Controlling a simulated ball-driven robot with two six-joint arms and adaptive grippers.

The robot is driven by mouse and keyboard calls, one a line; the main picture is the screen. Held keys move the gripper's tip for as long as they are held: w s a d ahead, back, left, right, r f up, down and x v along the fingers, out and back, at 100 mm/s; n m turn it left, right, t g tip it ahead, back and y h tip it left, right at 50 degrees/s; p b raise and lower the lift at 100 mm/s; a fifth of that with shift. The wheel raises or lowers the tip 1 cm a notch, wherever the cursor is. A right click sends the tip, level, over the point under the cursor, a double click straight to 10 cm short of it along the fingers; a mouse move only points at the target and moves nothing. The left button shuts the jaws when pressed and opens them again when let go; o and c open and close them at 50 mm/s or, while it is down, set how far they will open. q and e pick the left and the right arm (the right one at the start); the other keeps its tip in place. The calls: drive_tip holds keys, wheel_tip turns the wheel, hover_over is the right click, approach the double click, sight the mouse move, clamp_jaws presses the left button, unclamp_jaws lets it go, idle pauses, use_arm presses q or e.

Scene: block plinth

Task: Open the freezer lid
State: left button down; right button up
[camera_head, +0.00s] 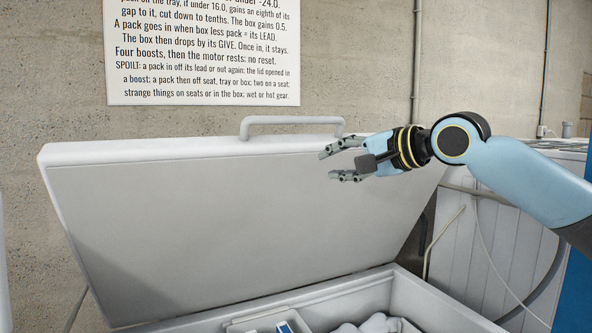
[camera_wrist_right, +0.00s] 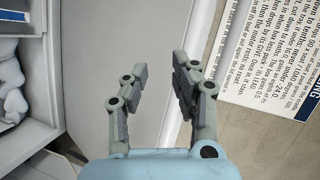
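The white freezer lid (camera_head: 230,220) stands raised and tilted back in the head view, with its light inner face toward me. Its grey bar handle (camera_head: 290,121) is on the top edge. The freezer box (camera_head: 420,297) shows open below it. My right gripper (camera_head: 336,163) is open and empty in front of the lid's upper right part, a little right of and below the handle. In the right wrist view its fingers (camera_wrist_right: 155,82) are apart with nothing between them, and the lid (camera_wrist_right: 120,40) lies beyond them. I cannot tell if a finger touches the lid. My left gripper is out of view.
A printed sign (camera_head: 203,50) hangs on the concrete wall behind the lid. Inside the freezer are pale lumpy things (camera_head: 370,324) and a small blue and white item (camera_head: 284,327). A white appliance (camera_head: 500,240) with hoses stands at the right.

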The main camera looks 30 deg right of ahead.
drive_tip(key=m+t+y, duration=0.1)
drive_tip(key=m, duration=0.1)
approach(301, 121)
drive_tip(key=p+x, duration=0.2)
drive_tip(key=x, duration=0.9)
drive_tip(key=shift+w, duration=0.1)
clamp_jaws()
